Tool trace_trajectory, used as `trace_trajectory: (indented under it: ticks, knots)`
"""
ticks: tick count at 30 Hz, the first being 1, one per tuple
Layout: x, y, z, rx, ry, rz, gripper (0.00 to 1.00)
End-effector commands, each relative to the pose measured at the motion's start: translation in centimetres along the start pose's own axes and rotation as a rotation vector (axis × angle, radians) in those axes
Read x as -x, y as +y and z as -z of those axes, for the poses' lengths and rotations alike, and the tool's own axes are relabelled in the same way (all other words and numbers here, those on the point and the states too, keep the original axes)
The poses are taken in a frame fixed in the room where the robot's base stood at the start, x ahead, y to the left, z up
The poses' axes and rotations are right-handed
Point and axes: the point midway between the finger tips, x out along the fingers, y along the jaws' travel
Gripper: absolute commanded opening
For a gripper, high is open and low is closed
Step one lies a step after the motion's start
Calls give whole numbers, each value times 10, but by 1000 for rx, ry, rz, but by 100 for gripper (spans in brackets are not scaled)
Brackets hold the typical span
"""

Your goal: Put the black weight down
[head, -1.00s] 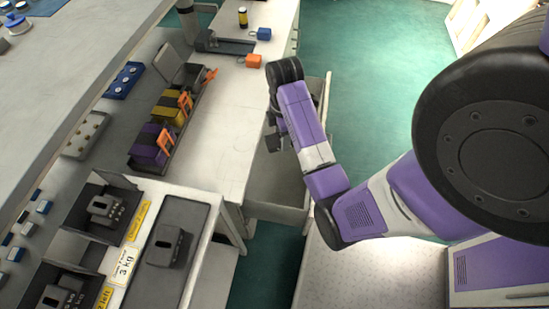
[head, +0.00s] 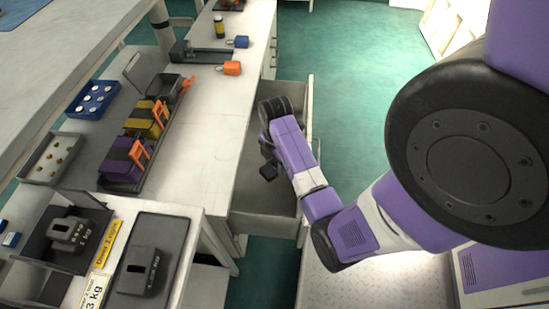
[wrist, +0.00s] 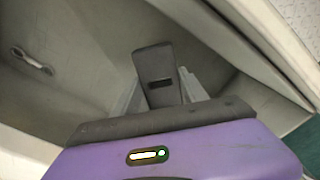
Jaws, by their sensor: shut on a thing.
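My gripper (wrist: 160,92) is shut on a black weight (wrist: 157,68) with a dark slot, which lies between its two grey fingers in the wrist view. In the head view my gripper (head: 268,170) points down over the open drawer (head: 262,212), and the weight is a small dark shape there, largely hidden by my wrist. The wrist view shows the drawer's pale walls and floor around and beneath the weight. I cannot tell whether the weight touches the drawer floor.
A similar black weight (head: 140,272) sits on a dark pad (head: 170,257), and another (head: 72,234) stands in a black bin. Purple (head: 122,170) and yellow (head: 145,120) boxes stand in a rack on the counter. A small light item (wrist: 32,62) shows inside the drawer.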

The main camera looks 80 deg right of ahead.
Motion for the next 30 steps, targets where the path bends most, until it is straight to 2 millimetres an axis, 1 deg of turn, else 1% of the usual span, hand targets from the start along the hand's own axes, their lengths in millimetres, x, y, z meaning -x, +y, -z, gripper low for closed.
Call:
trace_trajectory:
  ticks: [1,3,6,9,12,19,27,30]
  knots:
    - [-12,1,0,0,0,-3,0]
    - [-26,1,0,-1,0,-3,0]
    - [-43,2,0,-1,0,-3,0]
    - [-55,2,0,-1,0,-4,0]
    - [-62,2,0,-1,-1,-5,0]
    - [-71,2,0,0,-1,-5,0]
    - [-103,2,0,0,0,-4,0]
    - [-108,2,0,0,-1,-5,0]
